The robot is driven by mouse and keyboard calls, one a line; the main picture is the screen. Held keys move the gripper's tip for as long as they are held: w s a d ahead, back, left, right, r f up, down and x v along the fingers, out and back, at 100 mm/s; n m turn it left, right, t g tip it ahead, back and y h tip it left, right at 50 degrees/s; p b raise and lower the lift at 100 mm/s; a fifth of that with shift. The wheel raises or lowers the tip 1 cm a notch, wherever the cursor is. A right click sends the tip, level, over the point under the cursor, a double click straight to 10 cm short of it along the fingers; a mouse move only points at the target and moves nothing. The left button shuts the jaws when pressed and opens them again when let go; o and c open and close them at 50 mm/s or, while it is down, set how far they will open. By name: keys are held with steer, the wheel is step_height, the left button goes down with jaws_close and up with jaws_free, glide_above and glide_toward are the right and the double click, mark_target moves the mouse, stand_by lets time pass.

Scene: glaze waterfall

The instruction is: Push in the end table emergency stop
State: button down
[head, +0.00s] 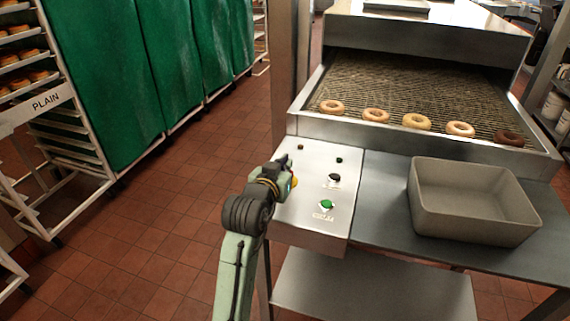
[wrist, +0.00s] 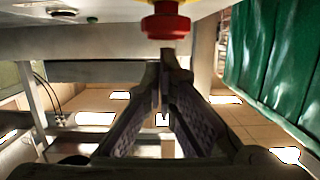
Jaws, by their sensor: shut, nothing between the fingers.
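The emergency stop (wrist: 165,24) is a red mushroom button on a yellow base, at the top middle of the wrist view. In the head view only a bit of its yellow (head: 295,182) shows beside my gripper, which hides the rest. It sits on the left side of the metal control panel (head: 312,225). My gripper (wrist: 163,62) is shut and empty, its dark fingertips together just below the red button in the wrist view. In the head view my gripper (head: 284,162) is at the panel's left edge. I cannot tell whether the fingers touch the button.
The panel also has a green button (head: 326,204) and a black knob (head: 334,178). A grey bin (head: 474,226) stands on the table to the right. Donuts lie on the conveyor (head: 400,85) behind. The tiled floor to the left is clear, before green-covered racks (head: 100,70).

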steer(key=shift+f, duration=0.1)
steer(key=shift+f+b, duration=1.1)
steer(key=shift+f, duration=0.1)
